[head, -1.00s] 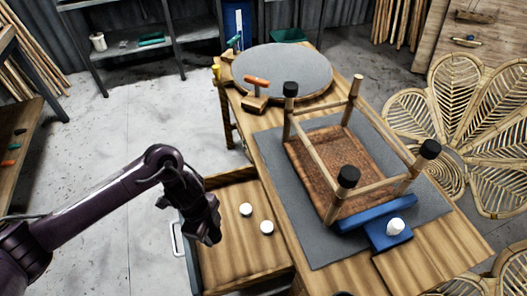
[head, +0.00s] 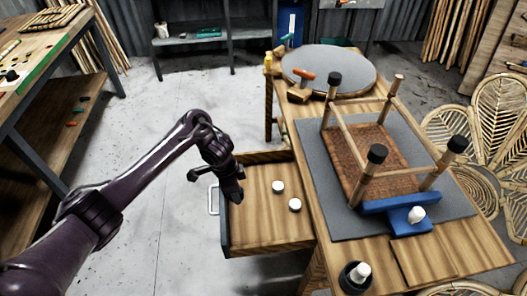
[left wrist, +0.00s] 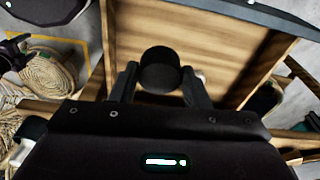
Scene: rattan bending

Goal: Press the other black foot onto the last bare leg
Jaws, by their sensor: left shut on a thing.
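The stool frame (head: 381,188) stands upside down on a grey mat, its legs pointing up. Three legs carry black feet: the far left one (head: 334,78), the near one (head: 377,153) and the right one (head: 457,144). The far right leg (head: 398,80) is bare wood at its tip. My left gripper (head: 234,190) is over the left side of the open drawer, well left of the stool. In the left wrist view, its fingers are shut on a round black foot (left wrist: 160,70). In the head view that foot is hard to make out. My right gripper is not in view.
The open drawer (head: 258,236) holds two white round pieces (head: 278,187) (head: 295,205). A blue block (head: 408,220) with a white piece lies against the stool. A round grey board (head: 328,68) and an orange-handled tool (head: 304,76) are at the table's far end. A black pot (head: 349,283) is at the near edge.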

